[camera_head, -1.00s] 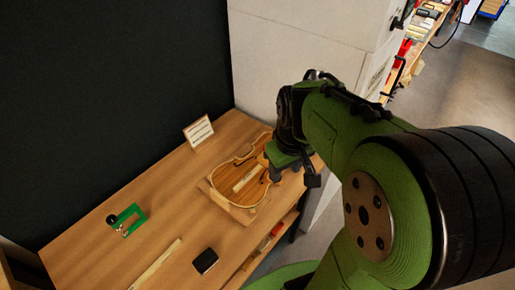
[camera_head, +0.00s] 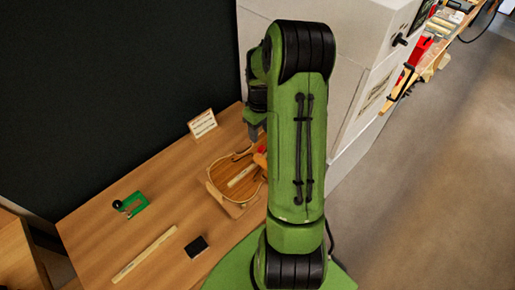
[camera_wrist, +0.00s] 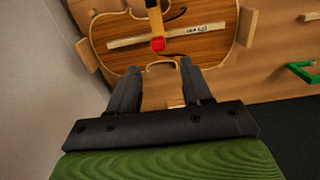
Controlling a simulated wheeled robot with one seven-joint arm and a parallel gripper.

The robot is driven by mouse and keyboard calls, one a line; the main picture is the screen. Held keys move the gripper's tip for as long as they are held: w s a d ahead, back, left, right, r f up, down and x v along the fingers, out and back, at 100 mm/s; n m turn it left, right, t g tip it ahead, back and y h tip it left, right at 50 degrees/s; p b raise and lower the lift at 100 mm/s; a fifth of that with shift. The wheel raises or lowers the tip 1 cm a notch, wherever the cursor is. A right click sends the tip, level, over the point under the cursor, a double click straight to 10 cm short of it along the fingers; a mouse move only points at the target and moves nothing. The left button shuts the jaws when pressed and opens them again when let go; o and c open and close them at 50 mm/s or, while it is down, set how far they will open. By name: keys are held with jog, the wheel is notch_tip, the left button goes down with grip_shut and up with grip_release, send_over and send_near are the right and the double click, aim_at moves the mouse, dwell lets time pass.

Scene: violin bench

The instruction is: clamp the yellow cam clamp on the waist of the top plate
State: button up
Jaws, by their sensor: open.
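The violin top plate (camera_head: 222,178) lies on a wooden block on the bench, and fills the upper wrist view (camera_wrist: 112,34). The yellow cam clamp shows as a yellow and black bar with a red end (camera_wrist: 157,44), reaching over the plate's middle from the top edge of the wrist view. In the head view its orange part (camera_head: 260,159) shows at the plate's right edge, partly behind my arm. Whether its jaws grip the plate is hidden. My gripper (camera_wrist: 158,75) is open and empty, its fingertips apart from the clamp, by the opposite waist edge.
A green clamp (camera_head: 132,205) lies at the bench's left, also at the wrist view's right edge (camera_wrist: 302,72). A light wooden strip (camera_head: 145,254), a black box (camera_head: 196,246) and a small card stand (camera_head: 202,123) are on the bench. A pale cabinet (camera_head: 345,60) stands behind.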

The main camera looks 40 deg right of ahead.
aim_at(261, 147)
notch_tip(261, 147, down, 11)
jog(key=shift+d, duration=0.15)
grip_shut()
jog(key=shift+f+b, duration=0.1)
jog(key=shift+b, duration=0.45)
jog(key=t+b, duration=0.1)
jog(key=b, duration=0.2)
jog(key=s+f+t+b, duration=0.1)
jog(key=t+b, duration=0.1)
jog(key=b, duration=0.1)
jog(key=shift+s+t, duration=0.25)
jog(key=shift+t, duration=0.05)
jog(key=t+b, duration=0.1)
jog(key=b, duration=0.1)
jog(key=t+b, duration=0.1)
jog(key=b, duration=0.1)
jog(key=shift+s+f, duration=0.15)
jog(key=shift+s, duration=0.15)
jog(key=t+b, duration=0.1)
jog(key=b, duration=0.2)
jog(key=shift+s, duration=0.2)
jog(key=shift+t, duration=0.4)
